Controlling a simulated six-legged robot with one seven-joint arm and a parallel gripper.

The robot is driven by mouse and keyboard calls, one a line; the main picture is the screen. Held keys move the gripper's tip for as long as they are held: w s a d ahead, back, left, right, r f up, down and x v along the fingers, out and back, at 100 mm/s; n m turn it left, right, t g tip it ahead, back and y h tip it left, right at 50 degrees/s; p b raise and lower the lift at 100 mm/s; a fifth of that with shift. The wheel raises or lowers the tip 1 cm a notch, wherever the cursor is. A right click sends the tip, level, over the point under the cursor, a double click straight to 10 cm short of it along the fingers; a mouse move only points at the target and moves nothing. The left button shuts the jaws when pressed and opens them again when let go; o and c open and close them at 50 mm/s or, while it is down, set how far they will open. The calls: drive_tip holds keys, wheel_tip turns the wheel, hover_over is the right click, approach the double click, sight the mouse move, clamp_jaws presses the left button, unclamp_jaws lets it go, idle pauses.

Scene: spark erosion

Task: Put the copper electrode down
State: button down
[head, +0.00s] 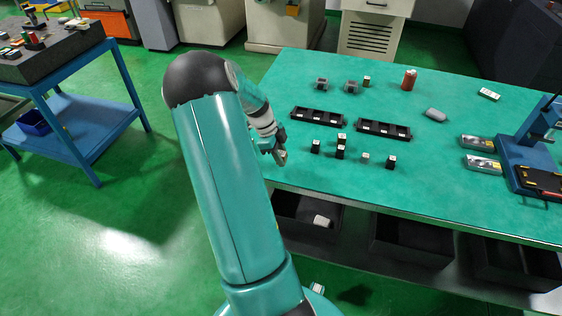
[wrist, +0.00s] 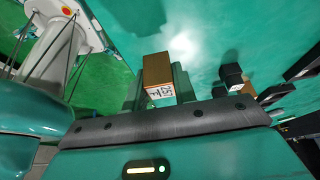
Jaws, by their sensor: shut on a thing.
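My gripper (head: 277,150) is over the front left edge of the green table, shut on the copper electrode. In the wrist view the copper electrode (wrist: 158,70) is a brown block with a pale marked end face, held at my gripper (wrist: 163,92). In the head view the held electrode (head: 282,157) is small and partly hidden by the fingers. Whether it touches the table cannot be told.
Several small dark blocks with pale tops, including a near one (head: 316,146), stand right of my gripper. Two black slotted trays (head: 320,122) (head: 384,129) lie behind them. A red can (head: 409,80) stands farther back. Bare green table (head: 440,190) lies front right.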

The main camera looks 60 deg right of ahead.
drive_tip(key=shift+f, duration=1.5)
drive_tip(key=shift+f, duration=0.1)
drive_tip(key=c, duration=1.1)
unclamp_jaws()
drive_tip(key=v, duration=1.2)
